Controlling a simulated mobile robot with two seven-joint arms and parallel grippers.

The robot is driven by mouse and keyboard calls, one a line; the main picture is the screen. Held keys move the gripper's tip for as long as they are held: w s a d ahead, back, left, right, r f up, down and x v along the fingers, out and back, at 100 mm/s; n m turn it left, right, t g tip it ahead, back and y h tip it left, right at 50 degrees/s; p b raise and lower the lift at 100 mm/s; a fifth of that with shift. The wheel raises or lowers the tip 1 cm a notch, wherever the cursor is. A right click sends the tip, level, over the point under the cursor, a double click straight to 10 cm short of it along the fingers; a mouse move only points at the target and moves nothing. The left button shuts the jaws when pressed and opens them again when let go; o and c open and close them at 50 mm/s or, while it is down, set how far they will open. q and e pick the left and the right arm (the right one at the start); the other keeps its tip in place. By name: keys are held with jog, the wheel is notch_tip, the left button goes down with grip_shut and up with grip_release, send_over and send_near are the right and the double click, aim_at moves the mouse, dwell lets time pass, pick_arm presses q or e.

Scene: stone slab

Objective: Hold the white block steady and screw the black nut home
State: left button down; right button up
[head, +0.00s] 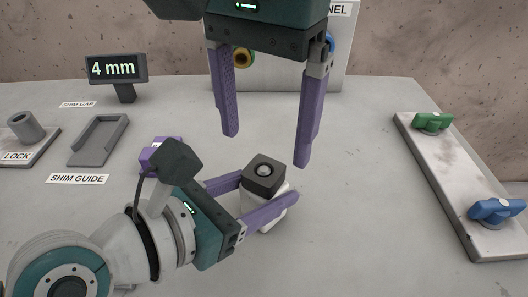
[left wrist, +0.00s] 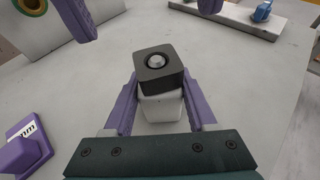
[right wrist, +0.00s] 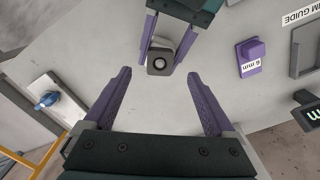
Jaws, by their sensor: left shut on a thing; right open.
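The white block (head: 272,215) stands on the stone slab, with the square black nut (head: 264,176) on top and a round grey bolt end in its middle. In the left wrist view the black nut (left wrist: 158,68) sits above the white block (left wrist: 160,108). My left gripper (head: 262,194) is shut on the white block, one finger on each side. My right gripper (head: 266,150) is open and empty, pointing down above and behind the nut. In the right wrist view the nut (right wrist: 160,62) lies beyond my right fingertips (right wrist: 160,75). Whether a gap separates nut and block is unclear.
A purple shim block (right wrist: 252,55) marked "6 mm" stands left of the white block in the head view. A grey shim guide tray (head: 98,140), a lock plate (head: 22,145) and a "4 mm" display (head: 115,70) are at left. A plate (head: 455,185) with green and blue knobs lies right.

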aim_at(264, 169)
jog(key=shift+f, duration=2.45)
grip_shut()
